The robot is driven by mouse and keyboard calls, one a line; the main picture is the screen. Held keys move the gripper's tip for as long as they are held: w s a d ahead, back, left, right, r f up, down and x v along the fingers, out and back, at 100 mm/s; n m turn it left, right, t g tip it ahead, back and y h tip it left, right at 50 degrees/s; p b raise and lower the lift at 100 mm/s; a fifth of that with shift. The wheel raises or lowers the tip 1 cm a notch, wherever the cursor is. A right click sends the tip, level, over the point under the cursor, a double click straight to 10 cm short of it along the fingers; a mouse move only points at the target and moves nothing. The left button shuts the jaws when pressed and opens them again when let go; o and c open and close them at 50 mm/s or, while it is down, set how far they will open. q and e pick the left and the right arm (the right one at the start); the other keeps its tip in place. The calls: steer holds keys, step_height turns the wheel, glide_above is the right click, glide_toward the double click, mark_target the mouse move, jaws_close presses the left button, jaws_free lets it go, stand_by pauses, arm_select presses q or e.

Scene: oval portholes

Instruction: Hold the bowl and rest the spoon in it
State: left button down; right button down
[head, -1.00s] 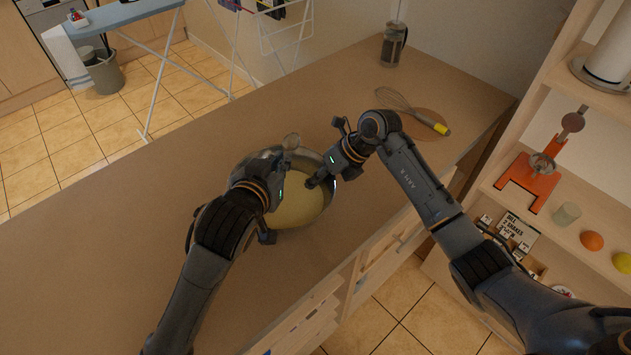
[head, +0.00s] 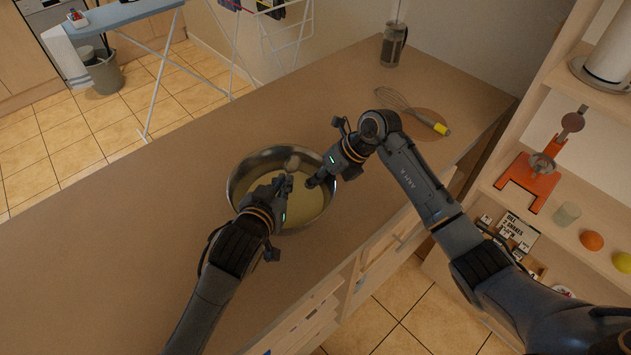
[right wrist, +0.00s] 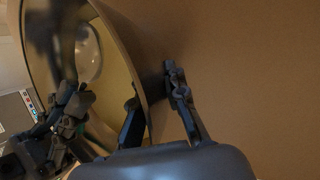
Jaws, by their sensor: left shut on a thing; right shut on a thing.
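A shiny metal bowl (head: 240,180) with pale yellow contents stands on the wooden counter. My right gripper (head: 318,181) is shut on its right rim. In the right wrist view, the bowl wall (right wrist: 122,40) passes between the two fingers (right wrist: 155,100). My left gripper (head: 284,184) is over the inside of the bowl, shut on the spoon. The spoon's rounded head (head: 293,162) shows just beyond the left fingertips, within the bowl's outline. It also shows in the right wrist view (right wrist: 88,52). Its handle is mostly hidden by the gripper. I cannot tell whether the spoon touches the bowl.
A whisk (head: 410,110) with a yellow handle end lies across a round board (head: 428,124) to the right. A French press (head: 393,45) stands at the counter's far end. Shelves (head: 545,215) with several items rise at the right. The counter left of the bowl is clear.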

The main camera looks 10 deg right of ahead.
arm_select(q)
steer(key=shift+f, duration=0.4)
arm_select(e)
steer(key=shift+d, duration=0.1)
arm_select(q)
steer(key=c, duration=1.4)
jaws_free()
steer(key=shift+r, duration=0.1)
steer(key=shift+c, duration=0.2)
steer(key=v, duration=1.2)
steer(key=shift+r, duration=0.1)
arm_select(e)
steer(key=c, duration=1.3)
jaws_free()
